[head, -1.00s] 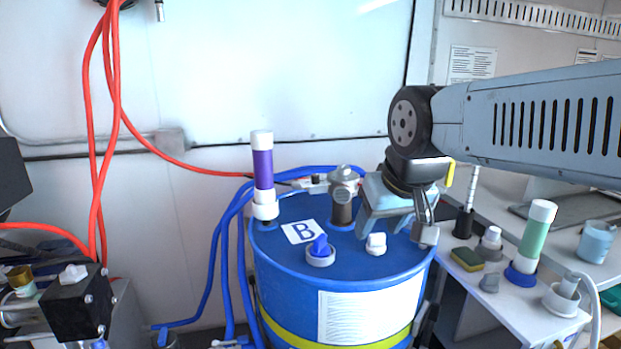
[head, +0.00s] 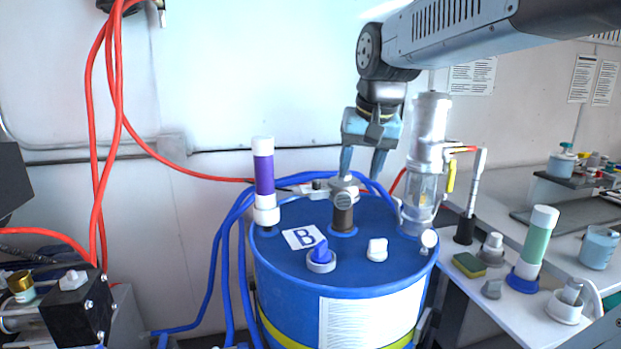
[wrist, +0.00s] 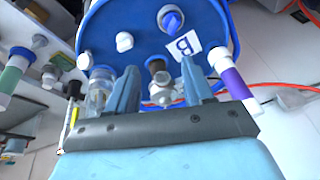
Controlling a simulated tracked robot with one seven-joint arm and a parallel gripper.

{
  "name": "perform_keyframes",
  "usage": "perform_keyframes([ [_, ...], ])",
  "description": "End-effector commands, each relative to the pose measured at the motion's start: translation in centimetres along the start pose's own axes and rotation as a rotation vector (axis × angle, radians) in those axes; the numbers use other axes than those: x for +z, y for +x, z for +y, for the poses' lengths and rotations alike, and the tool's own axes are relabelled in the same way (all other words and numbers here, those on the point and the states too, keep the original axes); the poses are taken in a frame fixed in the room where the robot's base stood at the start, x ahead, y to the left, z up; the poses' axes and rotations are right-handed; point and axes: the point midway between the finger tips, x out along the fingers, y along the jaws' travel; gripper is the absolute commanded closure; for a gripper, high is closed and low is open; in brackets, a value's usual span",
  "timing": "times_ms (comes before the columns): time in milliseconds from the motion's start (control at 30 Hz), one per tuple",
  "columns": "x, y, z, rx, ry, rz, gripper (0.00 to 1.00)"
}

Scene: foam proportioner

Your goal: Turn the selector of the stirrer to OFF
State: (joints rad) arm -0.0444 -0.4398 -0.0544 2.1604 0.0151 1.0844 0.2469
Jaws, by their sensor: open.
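A blue drum (head: 285,285) with a label B stands in front of me. A squat brown fitting with a round ridged grey head (head: 344,198) stands near the back middle of its lid; I cannot tell whether it is the stirrer. A tall grey and clear cylinder unit (head: 428,160) stands at the lid's right. No OFF mark is readable. My gripper (head: 362,170) is open and empty, pointing down above and slightly behind the grey head. In the wrist view, the grey head (wrist: 161,88) shows between the fingers of my gripper (wrist: 160,74), with no clear contact.
The lid also holds a purple-banded tube (head: 264,178), a blue knob (head: 320,252) and a white cap (head: 377,249). Blue hoses (head: 228,240) run down the drum's left. A side table at right holds a green tube (head: 534,245) and a sponge (head: 468,264).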

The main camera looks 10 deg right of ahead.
Motion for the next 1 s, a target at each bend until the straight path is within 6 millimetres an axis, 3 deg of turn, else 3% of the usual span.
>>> perform_keyframes([
  [100, -3.8, -0.1, -0.9, 0.010, 0.072, -0.044, 0.48],
  [367, -11.1, 0.6, -2.8, 0.049, 0.231, -0.131, 0.48],
  [700, -19.9, 3.7, -5.5, 0.132, 0.430, -0.226, 0.48],
  [1000, -24.3, 6.4, -7.3, 0.197, 0.542, -0.270, 0.48],
])
